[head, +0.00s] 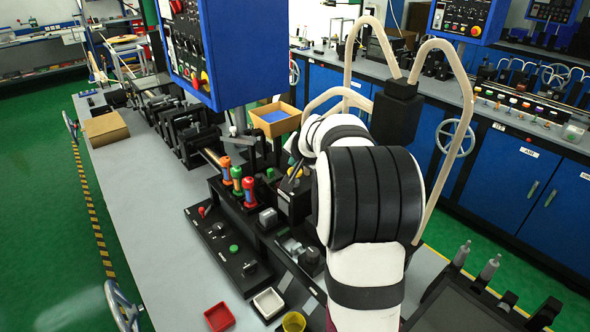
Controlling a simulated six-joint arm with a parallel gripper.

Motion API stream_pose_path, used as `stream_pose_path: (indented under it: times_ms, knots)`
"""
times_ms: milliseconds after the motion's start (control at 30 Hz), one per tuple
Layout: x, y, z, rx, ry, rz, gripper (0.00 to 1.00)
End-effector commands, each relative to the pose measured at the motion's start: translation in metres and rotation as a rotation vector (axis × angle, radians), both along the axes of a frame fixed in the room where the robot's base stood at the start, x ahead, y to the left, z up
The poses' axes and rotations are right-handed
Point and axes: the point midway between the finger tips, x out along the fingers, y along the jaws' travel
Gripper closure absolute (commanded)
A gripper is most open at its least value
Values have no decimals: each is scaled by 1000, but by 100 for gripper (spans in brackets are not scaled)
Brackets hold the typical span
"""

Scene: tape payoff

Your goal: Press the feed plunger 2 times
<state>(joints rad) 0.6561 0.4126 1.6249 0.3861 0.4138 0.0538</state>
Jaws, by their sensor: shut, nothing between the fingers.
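My arm reaches in from the lower right, and its white and black links cover much of the bench's right side. My gripper (296,177) shows only in small part, as dark thin fingers left of my wrist. It looks shut and empty. It is just over or beside a yellow round knob (293,171) on a black block. I cannot tell whether they touch. No label shows which part is the feed plunger; the yellow knob may be it.
A black panel (222,262) with a green button lies in front. A red tray (219,316), a white tray (268,302) and a yellow cup (293,321) sit near the front edge. A blue control box (243,50) hangs above.

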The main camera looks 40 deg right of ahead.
Motion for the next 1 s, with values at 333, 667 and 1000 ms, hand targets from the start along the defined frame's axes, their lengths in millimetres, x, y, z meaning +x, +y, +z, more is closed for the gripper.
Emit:
stream_pose_path:
  times_ms: [333,667,1000]
  knots:
    - [0,0,-1,-1,0,-1,100]
    - [0,0,-5,-1,-1,0,100]
    - [0,0,-9,1,0,1,100]
